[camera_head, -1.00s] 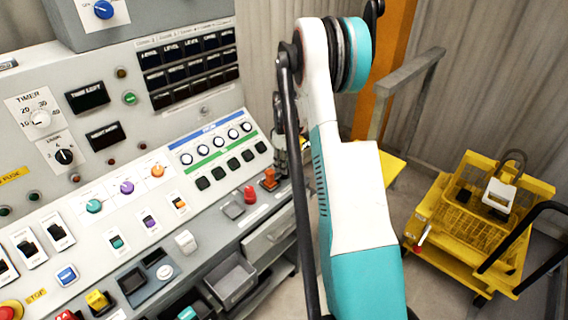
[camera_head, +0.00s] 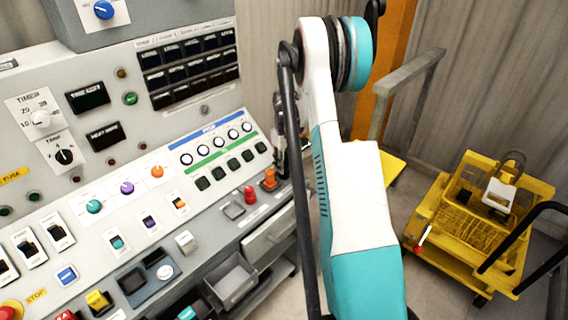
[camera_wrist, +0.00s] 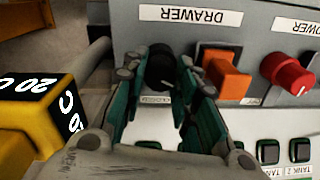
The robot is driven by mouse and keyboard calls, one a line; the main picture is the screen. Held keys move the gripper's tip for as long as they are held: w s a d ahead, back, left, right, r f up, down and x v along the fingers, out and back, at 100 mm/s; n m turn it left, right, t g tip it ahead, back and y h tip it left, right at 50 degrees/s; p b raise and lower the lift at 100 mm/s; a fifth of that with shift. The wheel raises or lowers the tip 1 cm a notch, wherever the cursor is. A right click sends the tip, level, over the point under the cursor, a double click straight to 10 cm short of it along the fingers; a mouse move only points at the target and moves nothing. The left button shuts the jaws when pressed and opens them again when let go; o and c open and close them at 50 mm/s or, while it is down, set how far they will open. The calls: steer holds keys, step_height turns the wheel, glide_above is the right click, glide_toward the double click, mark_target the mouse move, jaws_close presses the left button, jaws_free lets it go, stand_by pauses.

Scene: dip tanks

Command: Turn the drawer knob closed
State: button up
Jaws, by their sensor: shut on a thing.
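The black drawer knob (camera_wrist: 160,66) sits on the grey panel in the wrist view, below a white label (camera_wrist: 190,15) reading DRAWER. A pale pointer mark shows on its lower part. A small label (camera_wrist: 157,100) just below it seems to read CLOSED. My gripper (camera_wrist: 164,78) is shut on the knob, with a green-and-grey finger on each side of it. In the head view my gripper (camera_head: 281,128) is at the right end of the panel, partly hidden behind my arm; the knob cannot be made out there.
An orange square switch (camera_wrist: 226,75) and a red knob (camera_wrist: 287,73) are close to the right of the knob. A yellow block marked 20 C (camera_wrist: 42,112) fills the wrist view's left. A grey drawer (camera_head: 268,234) is under the panel. A yellow cart (camera_head: 470,230) stands right.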

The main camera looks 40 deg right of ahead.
steer(key=m, duration=1.2)
steer(key=shift+m, duration=0.4)
stand_by(0.3)
steer(key=o, duration=1)
steer(key=shift+o, duration=0.2)
step_height(320, 180, up, 12)
steer(key=shift+s, duration=0.2)
